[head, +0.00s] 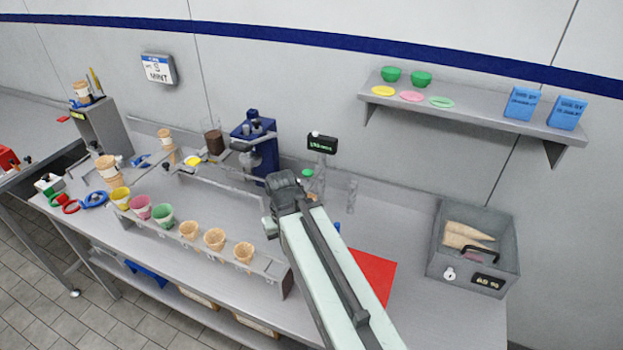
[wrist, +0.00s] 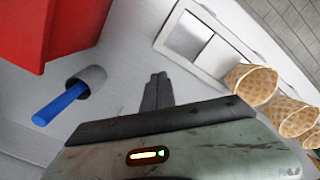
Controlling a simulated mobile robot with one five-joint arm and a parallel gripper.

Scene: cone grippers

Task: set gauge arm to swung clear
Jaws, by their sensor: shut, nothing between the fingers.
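I cannot pick out the gauge arm with certainty. A small dark display with green figures (head: 321,143) stands on a post behind my arm in the head view. A long thin grey bar (head: 225,186) runs behind the cone row, its right end near my arm. In the wrist view a blue rod (wrist: 60,104) with a grey collar (wrist: 90,77) lies beside a red block (wrist: 62,30). My gripper (wrist: 158,78) is shut and empty, above the bare steel top, apart from the rod. In the head view my own arm hides its fingers.
A rack (head: 200,249) holds coloured cups and waffle cones (head: 215,239) left of my arm. A blue press (head: 258,147) stands behind. A shelf (head: 470,108) hangs above.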

